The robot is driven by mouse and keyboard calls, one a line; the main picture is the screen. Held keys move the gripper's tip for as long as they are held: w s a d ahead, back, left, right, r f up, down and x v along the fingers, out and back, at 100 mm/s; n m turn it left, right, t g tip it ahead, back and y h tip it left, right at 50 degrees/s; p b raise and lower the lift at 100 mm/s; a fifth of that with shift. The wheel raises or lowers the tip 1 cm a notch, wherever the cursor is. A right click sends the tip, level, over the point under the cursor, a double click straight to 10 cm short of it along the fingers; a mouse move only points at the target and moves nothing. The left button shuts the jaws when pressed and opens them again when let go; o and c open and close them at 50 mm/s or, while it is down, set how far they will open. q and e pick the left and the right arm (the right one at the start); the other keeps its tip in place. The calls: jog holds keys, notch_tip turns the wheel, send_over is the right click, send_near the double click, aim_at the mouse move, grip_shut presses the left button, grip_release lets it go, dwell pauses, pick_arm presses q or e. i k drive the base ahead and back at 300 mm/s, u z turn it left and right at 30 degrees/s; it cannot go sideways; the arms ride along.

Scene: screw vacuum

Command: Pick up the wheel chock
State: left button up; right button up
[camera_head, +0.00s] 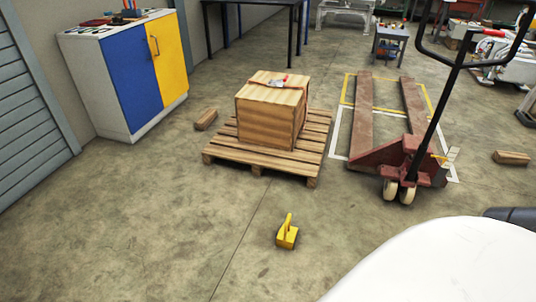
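A small yellow wheel chock (287,236) with an upright handle stands on the concrete floor at the lower middle of the head view. It is apart from other things, in front of the wooden pallet. Neither of my grippers shows in this view, and nothing touches the chock.
A wooden crate (270,115) sits on a pallet (228,151) behind the chock. A red pallet jack (410,165) stands to the right. A blue and yellow cabinet (135,75) is at the left. Wooden blocks (206,120) (511,158) lie about. Floor around the chock is clear.

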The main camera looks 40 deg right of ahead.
aim_at(286, 237)
jog(key=z, duration=0.55)
jog(key=i, duration=1.2)
jog(key=z, duration=1.5)
jog(key=k, duration=0.4)
jog(key=u, duration=0.65)
jog(key=i, duration=1.3)
jog(key=z, duration=0.25)
